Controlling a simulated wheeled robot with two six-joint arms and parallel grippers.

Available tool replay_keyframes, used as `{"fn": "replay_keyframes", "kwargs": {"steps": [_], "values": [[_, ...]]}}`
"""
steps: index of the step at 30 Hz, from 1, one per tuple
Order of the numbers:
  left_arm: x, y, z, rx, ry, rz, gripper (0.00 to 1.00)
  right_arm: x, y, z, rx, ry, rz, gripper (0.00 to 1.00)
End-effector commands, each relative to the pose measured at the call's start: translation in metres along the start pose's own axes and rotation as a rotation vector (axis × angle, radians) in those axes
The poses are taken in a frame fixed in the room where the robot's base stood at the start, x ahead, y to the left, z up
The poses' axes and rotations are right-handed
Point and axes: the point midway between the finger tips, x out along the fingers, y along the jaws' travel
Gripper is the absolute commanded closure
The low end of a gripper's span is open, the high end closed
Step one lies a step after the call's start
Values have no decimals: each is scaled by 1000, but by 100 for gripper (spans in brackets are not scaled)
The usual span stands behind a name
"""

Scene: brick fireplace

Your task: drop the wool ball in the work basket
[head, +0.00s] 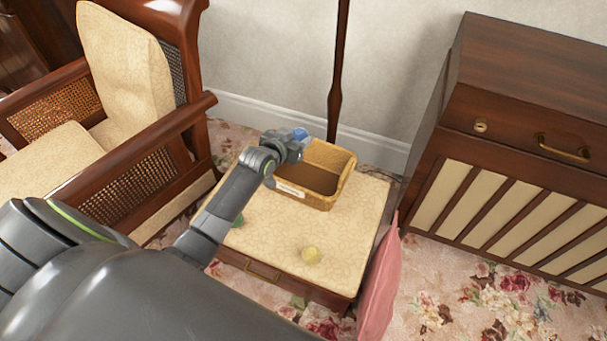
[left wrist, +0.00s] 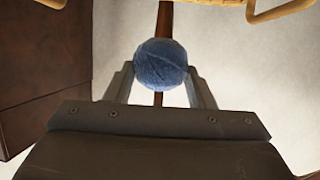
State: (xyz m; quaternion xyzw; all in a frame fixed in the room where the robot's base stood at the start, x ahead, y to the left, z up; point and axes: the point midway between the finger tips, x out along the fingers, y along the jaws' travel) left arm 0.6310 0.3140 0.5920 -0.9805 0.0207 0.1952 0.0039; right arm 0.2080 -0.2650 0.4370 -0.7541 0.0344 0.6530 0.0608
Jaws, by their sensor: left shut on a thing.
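A blue wool ball (left wrist: 160,65) sits between the two fingers of my left gripper (left wrist: 160,88) in the left wrist view. In the head view the left gripper (head: 294,143) is shut on the ball, whose blue (head: 301,133) shows at its tip. The wicker work basket (head: 336,195) stands on the cushioned stool top, with a pale label on its front. The gripper shows over the basket's back left corner, with the ball above the rim. The basket's inside looks empty where it shows; its left part is hidden by my arm. My right gripper is out of view.
A wooden armchair (head: 150,165) is at left, a dark cabinet (head: 520,130) at right. A thin pole (head: 337,70) rises behind the basket.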

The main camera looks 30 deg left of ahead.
Motion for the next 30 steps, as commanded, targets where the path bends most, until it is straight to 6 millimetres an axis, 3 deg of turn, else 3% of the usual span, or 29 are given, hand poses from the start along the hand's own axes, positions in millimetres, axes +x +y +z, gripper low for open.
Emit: {"fn": "replay_keyframes", "kwargs": {"steps": [10,11,16,25,30], "values": [[0,0,0,0,1,0,73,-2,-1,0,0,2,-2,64],[0,0,0,0,1,0,47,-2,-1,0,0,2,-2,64],[0,0,0,0,0,0,25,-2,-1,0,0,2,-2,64],[-1,0,1,0,0,0,25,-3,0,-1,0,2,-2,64],[-16,0,0,1,0,0,25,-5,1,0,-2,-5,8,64]]}}
